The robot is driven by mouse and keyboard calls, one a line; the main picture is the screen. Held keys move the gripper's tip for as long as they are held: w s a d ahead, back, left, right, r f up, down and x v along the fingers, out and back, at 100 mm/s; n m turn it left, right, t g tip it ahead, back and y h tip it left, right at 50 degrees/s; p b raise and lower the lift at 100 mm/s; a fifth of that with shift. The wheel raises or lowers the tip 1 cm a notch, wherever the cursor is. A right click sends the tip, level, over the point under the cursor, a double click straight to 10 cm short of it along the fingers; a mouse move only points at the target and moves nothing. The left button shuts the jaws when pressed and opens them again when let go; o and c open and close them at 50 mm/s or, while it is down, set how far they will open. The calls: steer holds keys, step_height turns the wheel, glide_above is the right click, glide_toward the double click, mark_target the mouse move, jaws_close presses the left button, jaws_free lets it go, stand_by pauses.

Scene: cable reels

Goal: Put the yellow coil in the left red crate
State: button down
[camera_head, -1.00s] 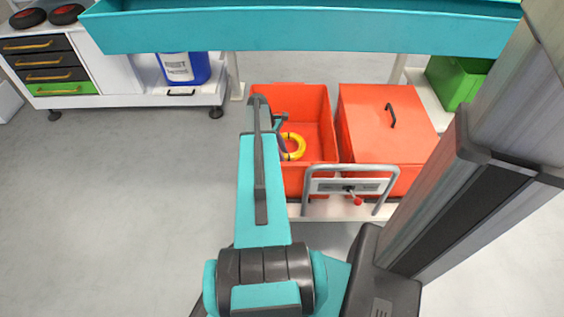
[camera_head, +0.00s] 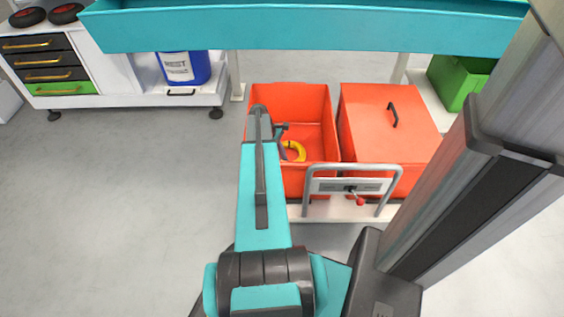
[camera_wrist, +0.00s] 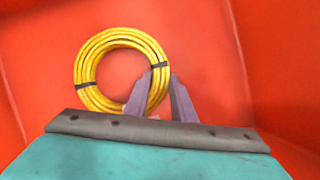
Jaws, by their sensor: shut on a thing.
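The yellow coil (camera_head: 300,151) is a ring bound with dark ties. In the head view it shows inside the open left red crate (camera_head: 316,101), partly hidden behind my arm. In the wrist view the coil (camera_wrist: 89,58) appears nearly face-on against the red crate's inside (camera_wrist: 215,45). My gripper (camera_wrist: 162,78) has its two purple-grey fingers on either side of the coil's lower right edge, shut on it. I cannot tell whether the coil touches the crate floor. In the head view the fingers are mostly hidden by my arm.
A second red crate (camera_head: 375,125) with a closed lid and dark handle stands to the right. A grey metal handle frame (camera_head: 351,169) stands in front. A teal tray (camera_head: 300,28) spans above and behind. Open grey floor lies to the left.

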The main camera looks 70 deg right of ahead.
stand_by(0.3)
steer(key=c, duration=1.5)
jaws_free()
steer(key=shift+f, duration=0.1)
steer(key=p+v, duration=0.4)
steer(key=v, duration=0.8)
steer(key=shift+r+p, duration=0.3)
steer(key=shift+p, duration=0.1)
